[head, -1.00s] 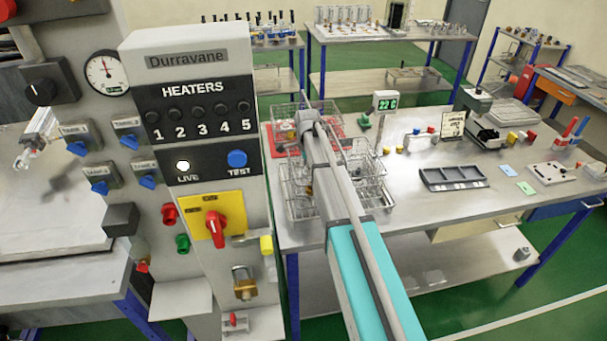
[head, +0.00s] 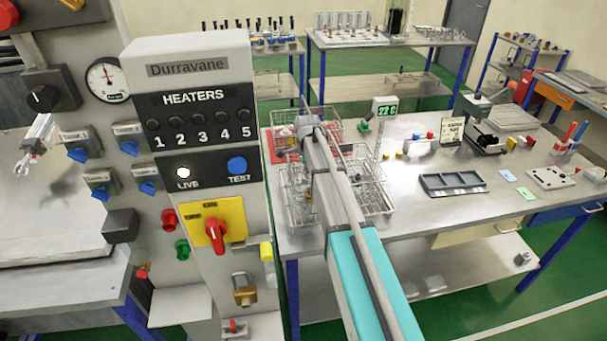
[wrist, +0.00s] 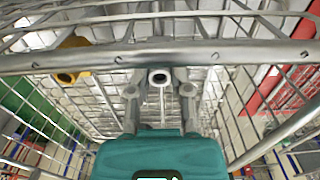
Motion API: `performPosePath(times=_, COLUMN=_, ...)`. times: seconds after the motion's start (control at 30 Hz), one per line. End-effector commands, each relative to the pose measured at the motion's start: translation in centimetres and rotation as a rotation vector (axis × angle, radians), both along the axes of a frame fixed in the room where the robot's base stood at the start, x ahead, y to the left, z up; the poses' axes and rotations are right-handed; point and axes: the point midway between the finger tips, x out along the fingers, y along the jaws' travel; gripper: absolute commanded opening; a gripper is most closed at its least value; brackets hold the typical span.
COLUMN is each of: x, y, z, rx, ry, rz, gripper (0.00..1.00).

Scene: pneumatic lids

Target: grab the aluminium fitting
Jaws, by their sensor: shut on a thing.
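In the wrist view, my gripper (wrist: 160,94) is shut on a grey metal fitting (wrist: 159,76) with a round dark opening, which looks like the aluminium fitting. The fitting sits between the two fingertips, within the outline of a wire basket (wrist: 100,63). A brass-coloured fitting (wrist: 67,77) lies to its left, apart from the fingers. In the head view my arm reaches over the wire baskets (head: 372,193) on the bench and hides the fitting and the fingertips. I cannot tell whether the fitting still touches the basket.
The basket's thick rim (wrist: 240,53) crosses close by my gripper, with wire walls around it. A red mat (head: 273,147) lies by the baskets on the bench. A grey compartment tray (head: 453,182) stands to the right. The heater panel (head: 200,115) stands close on the left.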

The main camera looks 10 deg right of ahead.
Motion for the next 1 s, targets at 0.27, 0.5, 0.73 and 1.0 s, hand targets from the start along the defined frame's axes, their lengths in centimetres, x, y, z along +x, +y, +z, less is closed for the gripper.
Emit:
performPosePath(times=0.27, x=0.0, y=0.0, z=1.9, rx=0.000, ry=0.000, rz=0.000, gripper=0.00)
performPosePath(times=0.5, x=0.0, y=0.0, z=4.3, rx=0.000, ry=0.000, rz=0.000, gripper=0.00)
performPosePath(times=0.73, x=0.0, y=0.0, z=6.7, rx=0.000, ry=0.000, rz=0.001, gripper=0.00)
performPosePath(times=1.0, x=0.0, y=0.0, z=8.9, rx=0.000, ry=0.000, rz=0.001, gripper=0.00)
